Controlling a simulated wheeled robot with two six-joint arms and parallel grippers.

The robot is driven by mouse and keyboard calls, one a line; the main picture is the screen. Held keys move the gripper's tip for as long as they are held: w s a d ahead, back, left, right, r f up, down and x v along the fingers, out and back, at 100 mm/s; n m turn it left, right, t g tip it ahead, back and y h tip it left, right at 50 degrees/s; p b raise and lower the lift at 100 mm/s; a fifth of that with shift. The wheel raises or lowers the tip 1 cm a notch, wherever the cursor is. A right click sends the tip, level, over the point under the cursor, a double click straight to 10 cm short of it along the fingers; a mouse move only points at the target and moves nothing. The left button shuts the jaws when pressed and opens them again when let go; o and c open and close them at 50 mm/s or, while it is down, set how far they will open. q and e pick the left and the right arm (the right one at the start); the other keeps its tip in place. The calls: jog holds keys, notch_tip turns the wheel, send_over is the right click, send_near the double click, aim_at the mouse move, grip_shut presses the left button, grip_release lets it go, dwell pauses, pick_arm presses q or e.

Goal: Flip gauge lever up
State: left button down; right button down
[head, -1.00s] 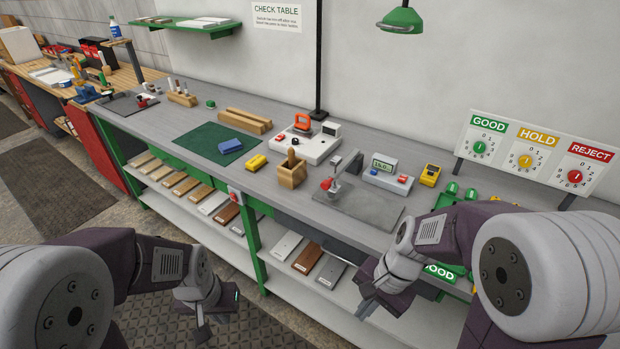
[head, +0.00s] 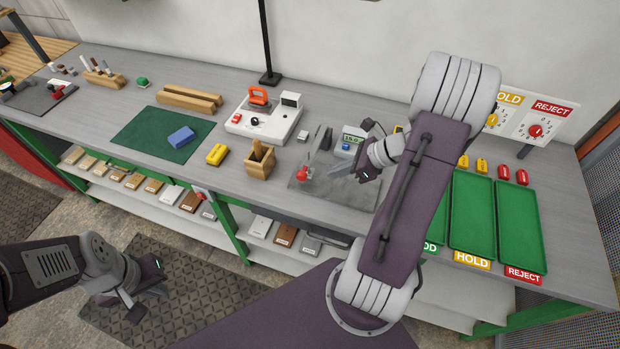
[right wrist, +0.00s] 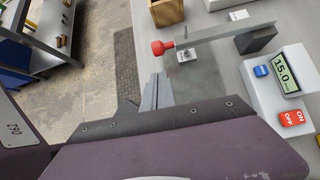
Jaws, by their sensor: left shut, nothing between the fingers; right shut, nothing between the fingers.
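The gauge stands on a grey plate (head: 350,197) on the bench. Its lever has a red knob (head: 303,173), which also shows in the right wrist view (right wrist: 161,48) at the left end of a grey arm (right wrist: 215,34). The digital readout (right wrist: 286,77) reads about 15.0. My right gripper (head: 333,175) is shut and empty, just right of the red knob in the head view. In the right wrist view its fingertips (right wrist: 157,80) are just below the knob, with a small gap visible. My left gripper (head: 148,300) is shut and empty, low in front of the bench.
A wooden holder (head: 260,160) stands left of the gauge plate. A white device with an orange handle (head: 264,120) is behind it. Green trays (head: 471,215) lie to the right, beyond my right arm.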

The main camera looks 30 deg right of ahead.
jog(key=x, duration=0.6)
jog(key=shift+s+b, duration=0.1)
jog(key=shift+b, duration=0.2)
jog(key=x, duration=0.4)
jog(key=shift+w+f, duration=0.1)
jog(key=shift+w, duration=0.2)
pick_arm(q)
jog(key=shift+w+f, duration=0.1)
jog(key=shift+f, duration=0.3)
pick_arm(e)
jog(key=shift+s, duration=0.1)
